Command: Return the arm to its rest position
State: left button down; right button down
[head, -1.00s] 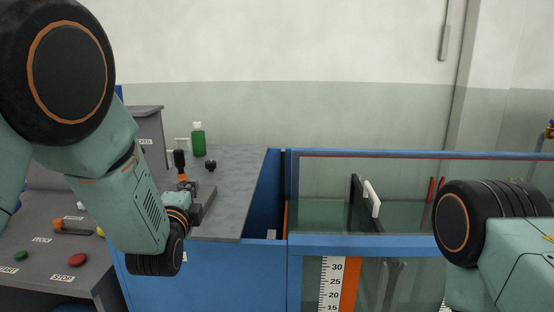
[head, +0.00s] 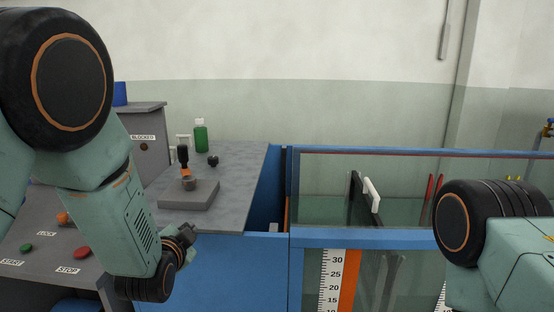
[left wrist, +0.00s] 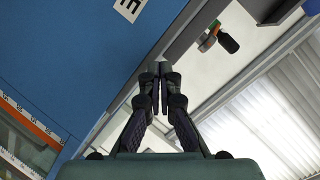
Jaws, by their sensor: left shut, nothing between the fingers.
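My left gripper (head: 184,238) hangs at the end of the bent left arm, in front of the blue flume wall and below the grey table top. In the left wrist view its fingers (left wrist: 161,70) are together with nothing between them. The arm stands left of the flume, its wrist low. My right arm shows at the right edge in the head view, but its gripper is out of frame.
A grey block with an orange-and-black handle (head: 184,165), a black knob (head: 213,160) and a green bottle (head: 201,136) stand on the table (head: 240,170). A control desk (head: 40,250) with buttons is left. The glass flume (head: 410,215) is right.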

pick_arm(q)
jog(key=s+a+f+n+g+b, duration=0.25)
jog(key=s+f+n+g, duration=0.45)
jog(key=s+f, duration=1.3)
jog(key=s+f+n+g+b, duration=0.1)
jog(key=s+f+g+b, duration=0.1)
jog(key=s+f, duration=0.3)
jog(key=s+f+n+g+b, duration=0.1)
jog(key=s+f+g, duration=0.2)
jog(key=s, duration=0.8)
jog(key=s+f+n+g+b, duration=0.1)
jog(key=s+f+g+b, duration=0.1)
jog(key=s+f, duration=0.6)
jog(key=shift+s+g+h+b, duration=0.3)
dwell(3.3)
